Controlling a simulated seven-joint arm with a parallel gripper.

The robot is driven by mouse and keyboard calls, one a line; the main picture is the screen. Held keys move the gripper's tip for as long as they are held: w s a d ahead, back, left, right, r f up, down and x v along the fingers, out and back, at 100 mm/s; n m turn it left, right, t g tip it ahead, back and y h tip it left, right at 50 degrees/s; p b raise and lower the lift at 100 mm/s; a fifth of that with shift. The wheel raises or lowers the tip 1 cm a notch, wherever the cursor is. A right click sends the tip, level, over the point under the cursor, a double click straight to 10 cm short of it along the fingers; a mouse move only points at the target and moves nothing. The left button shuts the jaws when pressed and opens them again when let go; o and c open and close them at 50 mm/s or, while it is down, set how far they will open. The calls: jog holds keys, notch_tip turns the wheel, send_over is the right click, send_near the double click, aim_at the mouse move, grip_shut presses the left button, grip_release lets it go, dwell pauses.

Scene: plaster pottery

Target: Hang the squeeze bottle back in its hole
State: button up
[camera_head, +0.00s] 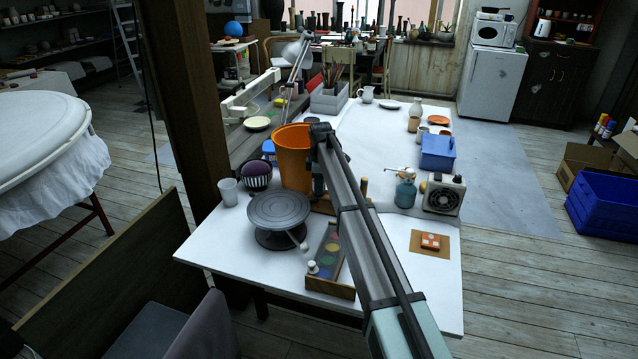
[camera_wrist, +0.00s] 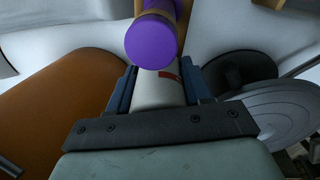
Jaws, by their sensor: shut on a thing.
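In the wrist view my gripper (camera_wrist: 158,84) is shut on a pale cylindrical thing, apparently the squeeze bottle (camera_wrist: 155,95), with a red mark on its side. A purple round-ended thing (camera_wrist: 150,42) overlaps its far end; I cannot tell whether it is part of the bottle. Light wood (camera_wrist: 183,12) shows beside the purple thing. In the head view my gripper (camera_head: 318,184) is low over the table by the orange bucket, mostly behind my arm. The held bottle cannot be made out there. A wooden piece (camera_head: 324,207), possibly the rack, shows below; its holes are hidden.
The orange bucket (camera_head: 292,158) stands close left of my gripper, with the grey turntable (camera_head: 278,209) nearer the front. A wooden tray of coloured rounds (camera_head: 329,262) lies in front. A teal bottle (camera_head: 405,193) and a small heater (camera_head: 443,196) stand right. The table's far middle is clear.

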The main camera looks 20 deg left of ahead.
jog(key=shift+f, duration=0.25)
jog(key=o, duration=0.7)
